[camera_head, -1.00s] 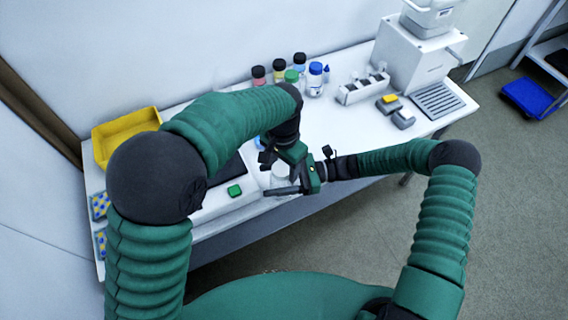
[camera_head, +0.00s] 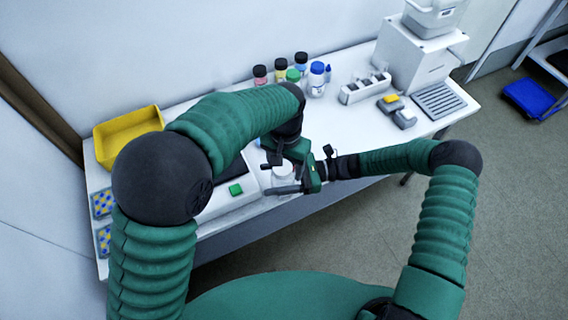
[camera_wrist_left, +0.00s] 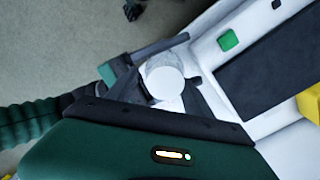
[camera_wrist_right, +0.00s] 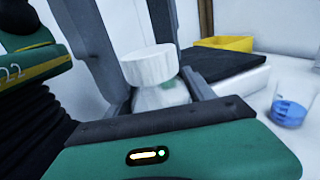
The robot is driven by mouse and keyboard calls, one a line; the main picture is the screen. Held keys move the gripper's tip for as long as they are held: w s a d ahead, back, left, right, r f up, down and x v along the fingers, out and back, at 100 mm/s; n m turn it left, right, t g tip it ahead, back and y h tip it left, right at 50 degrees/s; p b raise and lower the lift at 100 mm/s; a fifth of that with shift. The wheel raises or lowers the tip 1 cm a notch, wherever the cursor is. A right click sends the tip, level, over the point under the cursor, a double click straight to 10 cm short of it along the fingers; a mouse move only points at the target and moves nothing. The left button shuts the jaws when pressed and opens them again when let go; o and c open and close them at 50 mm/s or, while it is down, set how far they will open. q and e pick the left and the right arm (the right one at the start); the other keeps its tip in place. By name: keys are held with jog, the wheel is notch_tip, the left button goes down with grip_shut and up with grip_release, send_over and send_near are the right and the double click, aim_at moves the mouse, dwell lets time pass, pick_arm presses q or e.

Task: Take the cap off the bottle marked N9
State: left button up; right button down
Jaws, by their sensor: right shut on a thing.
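A whitish bottle with a white ribbed cap (camera_wrist_right: 148,66) stands between the fingers of my right gripper (camera_wrist_right: 135,60), which is shut on the bottle below the cap. The bottle's body (camera_wrist_right: 160,96) is partly hidden, and I can read no N9 mark on it. In the left wrist view the round cap top (camera_wrist_left: 165,83) lies between the fingers of my left gripper (camera_wrist_left: 168,90). Those fingers look apart, with a gap beside the cap. In the head view the bottle (camera_head: 283,172) shows between my two hands, by the table's front edge.
A device with a green button (camera_head: 236,189) stands to the left of the bottle. A yellow bin (camera_head: 126,137) is at the back left. Several capped bottles, one blue-capped (camera_head: 317,79), stand behind. A beaker of blue liquid (camera_wrist_right: 291,106) shows in the right wrist view.

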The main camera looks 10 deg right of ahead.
pick_arm(q)
jog(key=shift+o, duration=1.1)
notch_tip(320, 180, up, 4)
jog(key=shift+a+r, duration=0.1)
jog(key=shift+r, duration=0.4)
jog(key=shift+c, duration=0.4)
notch_tip(320, 180, up, 3)
jog(key=shift+w+a+f+m, duration=0.15)
jog(key=shift+m, duration=1.35)
notch_tip(320, 180, down, 8)
jog(key=shift+r, duration=0.2)
